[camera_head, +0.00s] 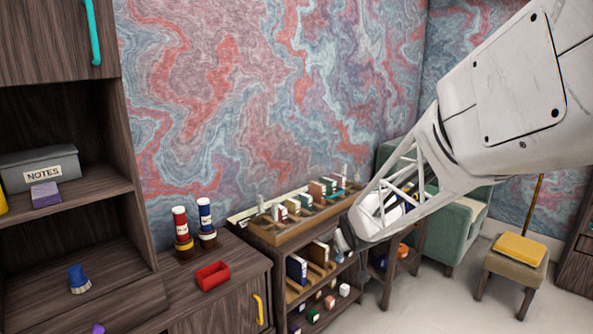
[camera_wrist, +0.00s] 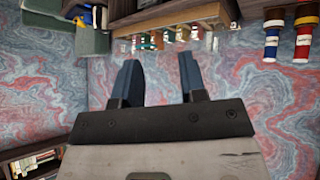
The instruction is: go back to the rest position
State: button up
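My gripper (camera_wrist: 160,70) shows in the wrist view, with two dark blue fingers standing apart and nothing held between them. Its fingers point toward the shelf and the patterned wall, clear of any object. In the head view my white arm reaches in from the upper right and ends in front of the middle shelf. The fingers are not clearly visible there.
The low shelf (camera_head: 262,236) holds books and small items in a divided top tray. Left of it, a cabinet carries a red bottle (camera_head: 181,224), a blue bottle (camera_head: 205,215) and a red tray (camera_head: 212,276). A green armchair (camera_head: 462,235) and a stool (camera_head: 515,266) stand right.

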jog(key=s+d+r+m+g, duration=0.1)
jog(key=s+r+g, duration=0.1)
jog(key=s, duration=1.1)
jog(key=s+d+r+m+g, duration=0.1)
jog(key=s+r+g, duration=0.1)
jog(key=s, duration=1.1)
jog(key=s+d+r+m+g, duration=0.1)
jog(key=s+d+r+g, duration=0.1)
jog(key=s, duration=1.1)
jog(key=shift+r+m+h, duration=0.3)
jog(key=shift+r, duration=0.25)
